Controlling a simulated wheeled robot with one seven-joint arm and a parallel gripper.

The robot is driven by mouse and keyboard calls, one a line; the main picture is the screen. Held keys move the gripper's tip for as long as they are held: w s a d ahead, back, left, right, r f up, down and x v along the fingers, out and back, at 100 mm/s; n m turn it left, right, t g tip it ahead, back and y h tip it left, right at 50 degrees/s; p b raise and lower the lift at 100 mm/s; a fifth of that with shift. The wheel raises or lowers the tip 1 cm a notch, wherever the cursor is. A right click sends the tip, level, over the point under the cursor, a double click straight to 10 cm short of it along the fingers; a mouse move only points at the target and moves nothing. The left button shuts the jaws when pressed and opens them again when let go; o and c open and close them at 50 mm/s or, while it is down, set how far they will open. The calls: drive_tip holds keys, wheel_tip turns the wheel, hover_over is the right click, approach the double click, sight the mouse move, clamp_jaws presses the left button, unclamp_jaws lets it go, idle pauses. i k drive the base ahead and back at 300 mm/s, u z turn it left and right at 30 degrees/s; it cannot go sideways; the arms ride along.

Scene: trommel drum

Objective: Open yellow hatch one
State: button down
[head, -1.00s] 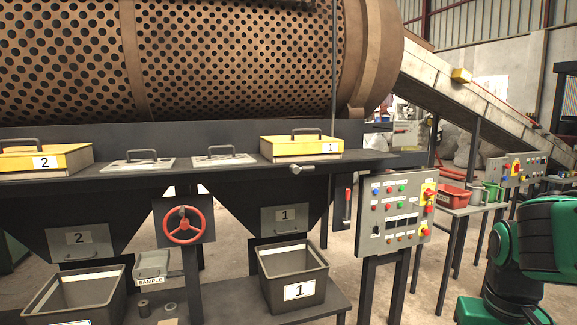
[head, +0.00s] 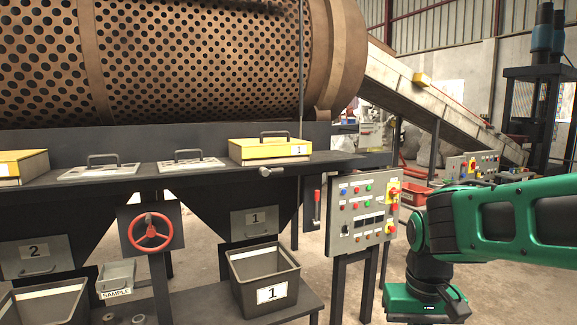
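Yellow hatch one (head: 268,150) is a low yellow box lid with a dark handle on top and a white label on its front. It lies flat and closed on the dark ledge below the drum, in the middle of the head view. My green and black arm (head: 490,220) reaches in from the right edge, to the right of the control panel and well apart from the hatch.
A control panel (head: 362,214) stands on posts between my arm and the hatch. A small grey lever (head: 270,171) sticks out from the ledge (head: 340,160). A red handwheel (head: 151,232), bin one (head: 262,285) and the perforated drum (head: 200,60) are nearby. Two grey handled plates lie left of the hatch.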

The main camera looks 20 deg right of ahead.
sight(261, 147)
drive_tip(key=i, duration=0.9)
drive_tip(key=z, duration=0.1)
